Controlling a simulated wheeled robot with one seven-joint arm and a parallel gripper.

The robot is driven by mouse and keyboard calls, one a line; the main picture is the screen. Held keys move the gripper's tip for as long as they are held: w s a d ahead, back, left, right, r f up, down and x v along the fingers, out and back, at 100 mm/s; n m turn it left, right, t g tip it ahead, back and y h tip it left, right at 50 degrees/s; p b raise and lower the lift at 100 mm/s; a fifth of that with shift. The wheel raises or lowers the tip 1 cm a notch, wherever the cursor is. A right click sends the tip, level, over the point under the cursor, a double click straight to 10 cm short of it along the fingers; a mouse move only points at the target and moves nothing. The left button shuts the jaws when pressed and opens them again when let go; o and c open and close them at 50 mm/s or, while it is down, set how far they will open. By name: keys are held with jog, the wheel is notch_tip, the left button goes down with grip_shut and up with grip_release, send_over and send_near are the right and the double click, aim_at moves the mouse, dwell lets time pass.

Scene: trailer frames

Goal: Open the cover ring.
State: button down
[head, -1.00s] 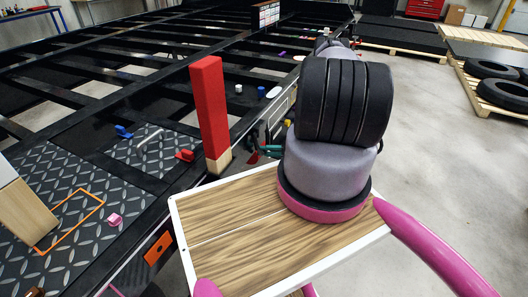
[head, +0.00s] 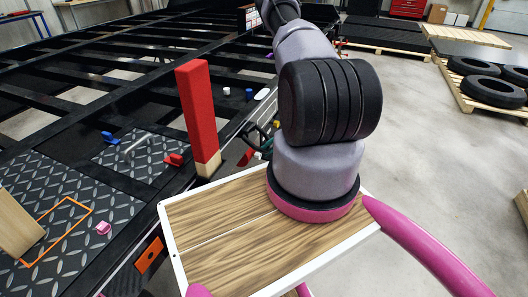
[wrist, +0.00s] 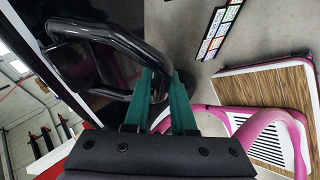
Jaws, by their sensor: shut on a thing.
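The cover ring (wrist: 110,38) is a thick, glossy black tube loop on a black surface at the upper left of the wrist view. My gripper (wrist: 163,85) has two teal fingers. They are closed around the ring's right side, with the tube between them. In the head view my gripper (head: 266,145) is small and partly hidden behind my arm, at the right edge of the trailer frame. The ring there is a small dark loop, and I cannot tell its exact tilt.
The black trailer frame (head: 120,75) fills the left. A red post (head: 197,105) stands near its edge. Blue (head: 111,137) and red (head: 174,160) pieces and a pink block (head: 103,228) lie on it. Grey floor (head: 430,160) at right is open.

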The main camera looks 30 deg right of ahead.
jog(key=shift+s+d+r+g, duration=0.15)
jog(key=shift+r+g, duration=0.1)
jog(key=shift+g, duration=0.05)
jog(key=shift+s+d+r, duration=0.15)
jog(key=shift+s+r, duration=0.05)
jog(key=shift+r, duration=0.3)
jog(key=c, duration=0.8)
grip_release()
jog(key=shift+o, duration=0.2)
jog(key=shift+d, duration=0.1)
jog(key=v, duration=1)
jog(key=shift+s+r, duration=0.2)
jog(key=shift+r, duration=0.15)
